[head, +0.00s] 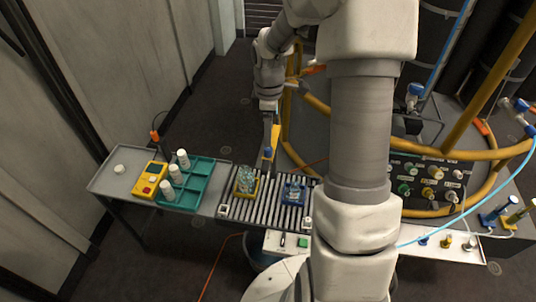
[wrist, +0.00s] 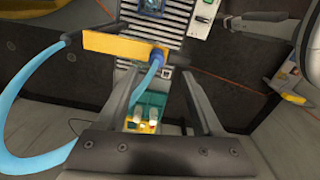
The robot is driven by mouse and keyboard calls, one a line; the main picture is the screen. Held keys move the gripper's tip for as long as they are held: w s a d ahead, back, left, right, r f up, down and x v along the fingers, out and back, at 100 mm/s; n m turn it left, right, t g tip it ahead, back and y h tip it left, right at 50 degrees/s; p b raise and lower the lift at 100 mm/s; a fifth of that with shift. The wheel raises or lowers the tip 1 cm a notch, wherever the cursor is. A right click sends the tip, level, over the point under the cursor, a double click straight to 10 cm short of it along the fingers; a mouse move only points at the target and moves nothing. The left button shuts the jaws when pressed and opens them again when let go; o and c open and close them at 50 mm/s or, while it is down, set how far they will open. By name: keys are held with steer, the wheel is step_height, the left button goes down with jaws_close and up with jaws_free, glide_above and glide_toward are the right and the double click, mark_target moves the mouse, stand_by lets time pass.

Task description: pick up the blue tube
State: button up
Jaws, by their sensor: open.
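My gripper (head: 269,165) hangs over the roller conveyor in the head view. In the wrist view its two grey fingers (wrist: 158,72) are spread apart. A short blue tube piece (wrist: 153,72) shows between the fingers, beside a yellow bar (wrist: 115,43); I see no finger closed on it, and its depth is unclear. The same blue piece shows in the head view (head: 268,153), by the yellow bar (head: 275,134). A light blue hose (wrist: 28,100) curves along the left of the wrist view; whether it joins the blue piece is unclear.
The conveyor (head: 264,208) bears a yellow tray with a clear item and a blue tray (head: 294,191). To its left lie a teal rack (head: 198,184) with white bottles and a yellow device (head: 150,180). A yellow rail frame (head: 318,104) and valve panel stand to its right.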

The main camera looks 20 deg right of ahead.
steer(key=shift+w+f, duration=0.15)
steer(key=shift+f, duration=1.55)
steer(key=shift+w+f, duration=0.15)
steer(key=shift+f, duration=1.55)
steer(key=shift+c, duration=0.3)
jaws_close()
